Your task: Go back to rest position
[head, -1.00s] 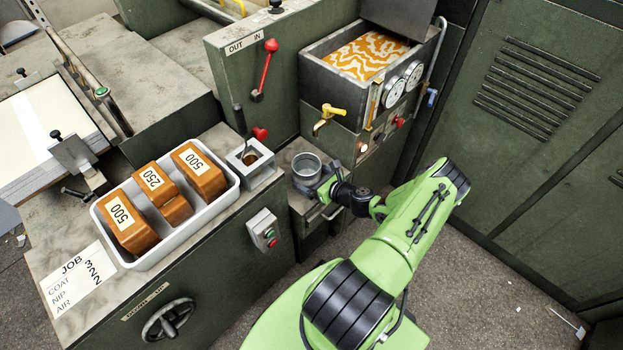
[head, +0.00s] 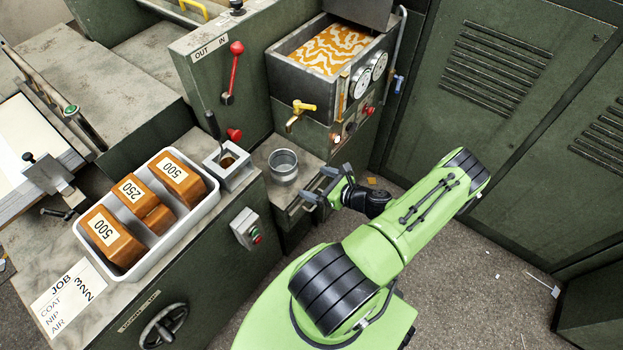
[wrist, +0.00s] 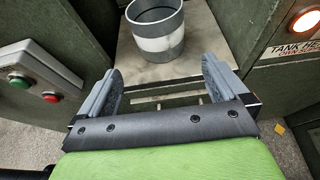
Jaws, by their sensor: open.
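My gripper (head: 320,189) is open and empty. In the head view it is level with the front edge of a small ledge, to the right of a grey metal cup (head: 284,166). The cup stands upright on the ledge below the yellow tap. In the wrist view the two fingers of my gripper (wrist: 160,90) are spread wide, and the cup (wrist: 154,30) stands beyond them, apart from both fingertips. My green arm reaches in from the bottom of the head view.
A tank (head: 303,79) with orange-and-white contents and a yellow tap (head: 299,110) stands behind the cup. A white tray (head: 188,230) holds several brown weights at left. A control box (head: 246,229) is on the bench front.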

